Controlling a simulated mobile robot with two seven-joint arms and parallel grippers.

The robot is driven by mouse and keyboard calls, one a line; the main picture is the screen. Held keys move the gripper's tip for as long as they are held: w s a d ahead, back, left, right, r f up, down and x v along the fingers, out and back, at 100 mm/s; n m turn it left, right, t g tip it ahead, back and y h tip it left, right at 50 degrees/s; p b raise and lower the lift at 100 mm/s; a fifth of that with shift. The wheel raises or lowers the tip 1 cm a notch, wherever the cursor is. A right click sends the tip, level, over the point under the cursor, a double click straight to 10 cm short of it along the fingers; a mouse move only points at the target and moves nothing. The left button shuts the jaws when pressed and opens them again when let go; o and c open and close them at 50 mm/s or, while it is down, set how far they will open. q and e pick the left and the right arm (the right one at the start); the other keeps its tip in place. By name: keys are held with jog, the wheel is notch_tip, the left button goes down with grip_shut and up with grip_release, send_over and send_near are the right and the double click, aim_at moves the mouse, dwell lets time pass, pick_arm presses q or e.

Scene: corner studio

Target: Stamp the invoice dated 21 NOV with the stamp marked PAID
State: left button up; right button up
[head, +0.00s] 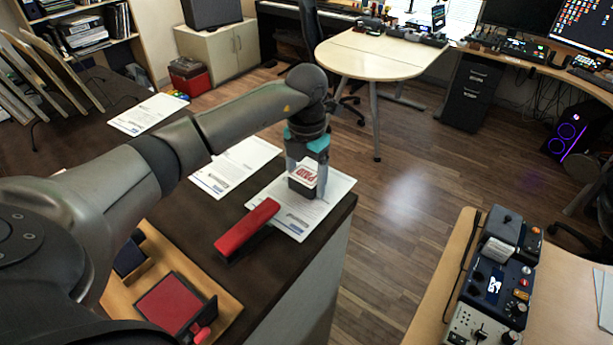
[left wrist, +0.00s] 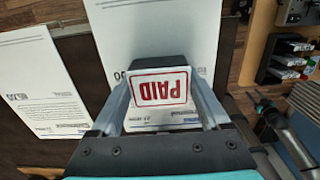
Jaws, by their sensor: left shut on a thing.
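My left gripper (head: 306,172) is shut on the PAID stamp (head: 303,181), a dark block with a white label and red letters. The stamp also shows between the fingers in the left wrist view (left wrist: 159,88). It is over the rightmost invoice (head: 322,210), near the table's right edge; I cannot tell whether it touches the paper. A second invoice (head: 236,167) lies left of it, and a third invoice (head: 148,114) lies farther left. The dates are too small to read.
A red stapler-like object (head: 247,228) lies against the near side of the rightmost invoice. A wooden tray (head: 228,299) holds a red ink pad (head: 170,303) and a dark blue item (head: 130,258). The dark table (head: 196,221) drops off to the floor at the right.

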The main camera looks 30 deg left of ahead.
pick_arm(q)
jog(key=shift+r+p, duration=2.5)
jog(key=shift+r, duration=1.1)
